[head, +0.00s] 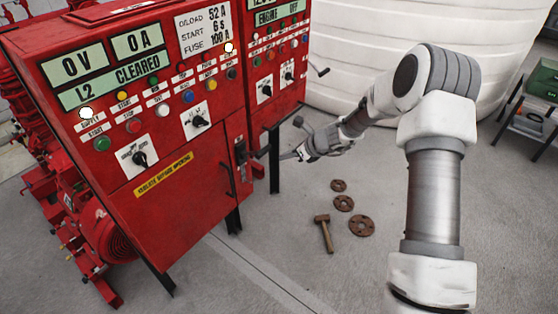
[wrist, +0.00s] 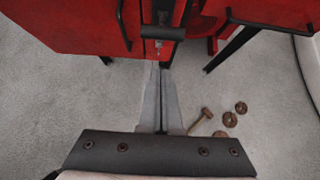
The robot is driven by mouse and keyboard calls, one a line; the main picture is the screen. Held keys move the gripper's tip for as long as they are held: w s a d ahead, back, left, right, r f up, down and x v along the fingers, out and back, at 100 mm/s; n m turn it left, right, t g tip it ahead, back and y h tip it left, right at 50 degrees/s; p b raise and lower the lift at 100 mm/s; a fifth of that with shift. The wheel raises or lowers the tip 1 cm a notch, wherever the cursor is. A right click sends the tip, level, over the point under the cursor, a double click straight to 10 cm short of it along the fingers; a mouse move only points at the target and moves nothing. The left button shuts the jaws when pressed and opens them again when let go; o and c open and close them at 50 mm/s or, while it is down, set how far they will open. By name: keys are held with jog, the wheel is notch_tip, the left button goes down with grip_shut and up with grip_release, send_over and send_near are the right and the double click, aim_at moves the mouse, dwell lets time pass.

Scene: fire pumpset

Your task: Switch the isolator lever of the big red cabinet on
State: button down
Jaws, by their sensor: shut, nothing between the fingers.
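The big red cabinet (head: 180,140) stands at the left in the head view, with displays, buttons and knobs on its front. Its isolator plate (head: 240,151) is on the right-hand side face, and the dark isolator lever (head: 262,153) sticks out from it. In the wrist view the lever's black grip (wrist: 162,33) lies crosswise just beyond my fingertips. My gripper (head: 284,156) is shut and empty, pointing at the lever from the right. The wrist view shows its two fingers together (wrist: 158,68). A small gap shows between tips and grip; contact cannot be confirmed.
A second red cabinet (head: 277,90) stands close behind, with dark crank-like handles (head: 318,71) at its side. A hammer (head: 324,233) and rusty flanges (head: 361,225) lie on the floor. A white tank (head: 360,40) stands behind. The floor right of the cabinet is otherwise clear.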

jog(key=shift+v, duration=1.15)
jog(key=shift+w+a+r, duration=0.1)
